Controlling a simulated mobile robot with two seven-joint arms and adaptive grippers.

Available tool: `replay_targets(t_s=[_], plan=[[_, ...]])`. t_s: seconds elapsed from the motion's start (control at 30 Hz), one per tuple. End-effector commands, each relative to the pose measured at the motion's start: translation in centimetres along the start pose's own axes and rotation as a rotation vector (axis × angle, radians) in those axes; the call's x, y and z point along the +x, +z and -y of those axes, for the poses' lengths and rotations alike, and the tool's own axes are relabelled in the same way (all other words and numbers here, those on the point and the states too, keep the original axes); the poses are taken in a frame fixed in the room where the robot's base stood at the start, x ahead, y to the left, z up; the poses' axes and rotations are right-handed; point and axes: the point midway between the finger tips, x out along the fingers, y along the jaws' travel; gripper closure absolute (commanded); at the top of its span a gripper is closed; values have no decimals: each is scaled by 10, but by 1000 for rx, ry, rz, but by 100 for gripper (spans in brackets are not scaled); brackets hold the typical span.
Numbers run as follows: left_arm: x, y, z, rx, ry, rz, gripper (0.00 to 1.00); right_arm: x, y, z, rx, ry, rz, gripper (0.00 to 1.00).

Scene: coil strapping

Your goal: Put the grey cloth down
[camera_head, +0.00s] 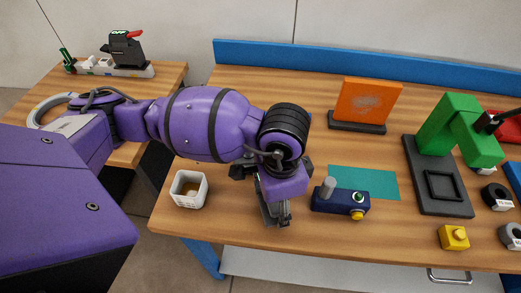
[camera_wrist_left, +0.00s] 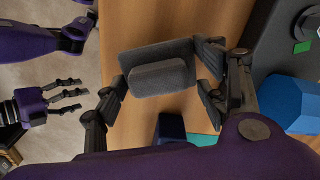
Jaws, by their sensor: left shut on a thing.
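The grey cloth (camera_wrist_left: 160,75) shows in the left wrist view as a folded slab with a thicker pad, between the fingers of my left gripper (camera_wrist_left: 161,88). The gripper is shut on it, over the wooden table. In the head view my left gripper (camera_head: 276,213) points down near the front edge, left of a navy box; the cloth is hard to tell from the grey fingers there. My right gripper (camera_wrist_left: 75,95) shows at the left of the wrist view, its dark fingers apart and empty, over the floor side. It is out of the head view.
A white cup (camera_head: 188,189) stands left of my left gripper. The navy box (camera_head: 341,199) with knobs stands close on its right, by a teal mat (camera_head: 375,182). Farther right are a green fixture (camera_head: 447,128) and a yellow block (camera_head: 453,237). An orange panel (camera_head: 366,102) stands behind.

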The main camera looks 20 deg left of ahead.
Motion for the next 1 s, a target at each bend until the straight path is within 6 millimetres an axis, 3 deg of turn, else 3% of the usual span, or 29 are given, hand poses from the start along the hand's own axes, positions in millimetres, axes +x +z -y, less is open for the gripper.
replay_targets(t_s=[0.03, 0.1, 0.3, 0.5, 0.53, 0.63, 1.0], plan=[[16, 2, -1, 3, 6, 5, 74, 4, 7, 0, -3, 0, 8, 35], [22, 2, 0, 7, 4, 3, 74, 8, 2, -1, -6, 0, -2, 35], [19, 1, 2, 9, -2, -2, 74, 11, -16, -3, -16, 0, -35, 35], [24, 1, 2, 9, -1, -1, 74, 12, -8, -1, -16, -3, -23, 35], [22, 1, 2, 8, -1, -1, 30, 12, -10, -1, -15, -3, -24, 35], [22, 1, 2, 8, -2, -2, 17, 11, -8, -1, -14, -2, -20, 35], [20, 1, 2, 8, -2, -3, 15, 7, 2, -3, -11, 2, -2, 35]])
